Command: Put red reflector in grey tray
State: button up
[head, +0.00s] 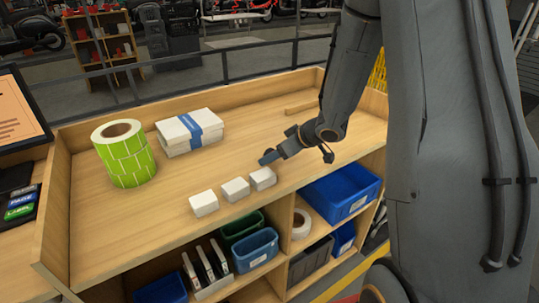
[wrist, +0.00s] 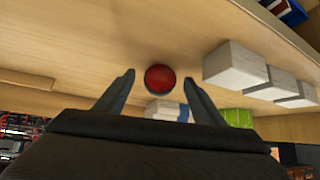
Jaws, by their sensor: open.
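The red reflector (wrist: 160,78), small and round, shows in the wrist view against the wooden top. It lies between the two spread fingertips of my gripper (wrist: 159,80), with visible gaps on both sides. In the head view my gripper (head: 298,157) is low over the wooden top, just behind and right of the white boxes. The reflector cannot be made out in the head view. My gripper is open and holds nothing. I cannot pick out a grey tray for certain in either view.
Three small white boxes (head: 235,189) stand in a row left of my gripper. A green label roll (head: 124,153) and white packs with a blue band (head: 190,132) stand farther left. A raised wooden rim (head: 230,92) edges the back. Shelves below hold blue bins (head: 340,192).

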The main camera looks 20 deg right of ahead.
jog(key=shift+w+a+f, duration=0.25)
jog(key=shift+w+f, duration=0.1)
jog(key=shift+f, duration=0.1)
jog(key=c, duration=1.2)
jog(key=shift+r, duration=0.1)
jog(key=shift+c, duration=0.2)
